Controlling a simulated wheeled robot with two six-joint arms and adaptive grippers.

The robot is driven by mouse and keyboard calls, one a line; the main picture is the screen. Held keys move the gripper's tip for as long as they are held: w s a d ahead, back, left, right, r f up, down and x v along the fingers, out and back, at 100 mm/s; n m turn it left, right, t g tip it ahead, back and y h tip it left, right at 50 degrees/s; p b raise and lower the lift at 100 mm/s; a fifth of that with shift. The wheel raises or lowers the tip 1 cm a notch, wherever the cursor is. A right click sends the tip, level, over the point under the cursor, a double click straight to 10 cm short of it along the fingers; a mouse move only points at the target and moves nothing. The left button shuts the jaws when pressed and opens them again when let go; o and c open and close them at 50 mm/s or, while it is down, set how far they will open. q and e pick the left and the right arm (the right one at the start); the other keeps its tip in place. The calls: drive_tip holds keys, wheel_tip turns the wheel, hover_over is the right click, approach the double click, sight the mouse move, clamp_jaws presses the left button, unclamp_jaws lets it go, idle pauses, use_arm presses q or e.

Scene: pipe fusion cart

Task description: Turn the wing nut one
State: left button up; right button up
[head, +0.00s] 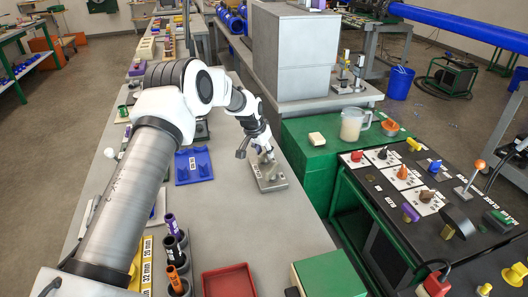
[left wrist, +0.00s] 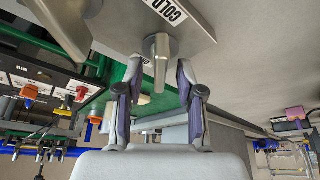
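A grey metal block (head: 270,178) with a white label stands near the right edge of the grey bench. In the left wrist view this block (left wrist: 200,22) shows a label reading "COLD", and a grey tapered handle-like part (left wrist: 160,62) sticks out from it. This part may be the wing nut; I cannot tell for sure. My left gripper (head: 258,150) is over the block. In the left wrist view the gripper (left wrist: 160,78) has its fingers spread on both sides of the tapered part, with gaps visible. My right gripper is not in view.
A blue tray (head: 194,166) lies left of the block. A red tray (head: 229,282) and a holder with dark tubes (head: 173,240) are at the front. To the right is a black panel (head: 380,200) with coloured knobs. A large grey box (head: 293,55) stands behind.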

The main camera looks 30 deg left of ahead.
use_arm(q)
drive_tip(key=v, duration=1.1)
drive_tip(key=shift+r, duration=0.25)
drive_tip(key=shift+s, duration=0.15)
